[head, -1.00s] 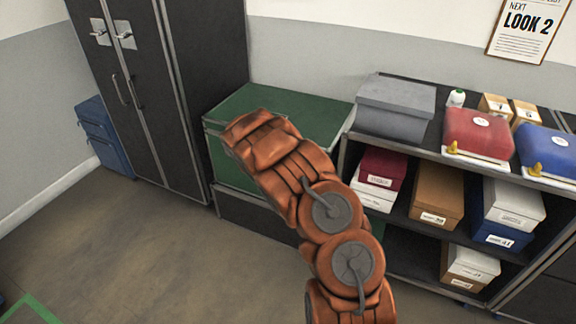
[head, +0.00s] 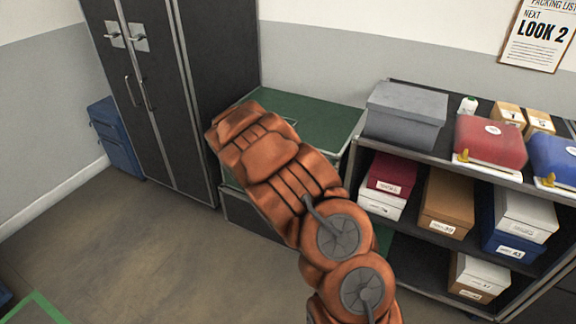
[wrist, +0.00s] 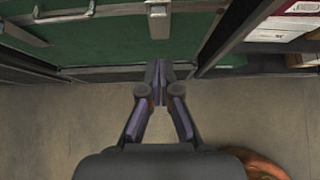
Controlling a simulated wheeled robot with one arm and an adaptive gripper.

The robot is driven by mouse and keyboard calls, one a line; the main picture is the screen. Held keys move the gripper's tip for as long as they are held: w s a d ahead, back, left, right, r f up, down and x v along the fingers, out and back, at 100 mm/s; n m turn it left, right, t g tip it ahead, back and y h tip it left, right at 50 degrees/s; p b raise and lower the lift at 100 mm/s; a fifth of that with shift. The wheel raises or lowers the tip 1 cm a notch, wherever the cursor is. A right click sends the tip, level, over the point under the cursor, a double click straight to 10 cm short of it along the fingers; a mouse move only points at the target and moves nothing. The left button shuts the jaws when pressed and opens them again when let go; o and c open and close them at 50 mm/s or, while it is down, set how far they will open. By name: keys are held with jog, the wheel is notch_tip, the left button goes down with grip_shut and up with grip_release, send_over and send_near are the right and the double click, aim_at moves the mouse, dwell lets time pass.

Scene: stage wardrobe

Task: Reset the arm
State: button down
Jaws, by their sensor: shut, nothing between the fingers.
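My gripper (wrist: 159,72) shows in the wrist view with its two dark fingers together at the tips and nothing between them. It is over the floor, near the front of a green-topped case (wrist: 90,45). In the head view my orange arm reaches up and left, in front of the green case (head: 305,118), and hides part of it. The gripper itself is hidden behind the arm in the head view.
A shelf unit (head: 420,165) on the right holds a grey box (head: 404,115), a red case (head: 490,142), a blue case (head: 556,158) and several shoe boxes. A dark cabinet (head: 165,90) stands at the back left, beside blue drawers (head: 116,138).

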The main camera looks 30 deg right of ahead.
dwell(0.3)
jog(key=s+a+r+m+g+p, duration=0.1)
jog(key=s+r+m+g+p, duration=0.3)
jog(key=s+r+m, duration=1.2)
jog(key=s+a+r+m+g+y+p, duration=0.1)
jog(key=s+a+r+m+y, duration=0.1)
jog(key=s+a, duration=0.6)
jog(key=s+a+r+m+g+y+p, duration=0.1)
jog(key=s+a+r+m+y+p, duration=0.1)
jog(key=s+a, duration=0.7)
jog(key=s+a+r+m+y+p, duration=0.1)
jog(key=s+a+r+m+y, duration=0.3)
jog(key=s+a, duration=0.5)
jog(key=s, duration=0.4)
jog(key=shift+s+a+g+y, duration=0.25)
jog(key=shift+s+g+y, duration=0.05)
jog(key=shift+g, duration=0.1)
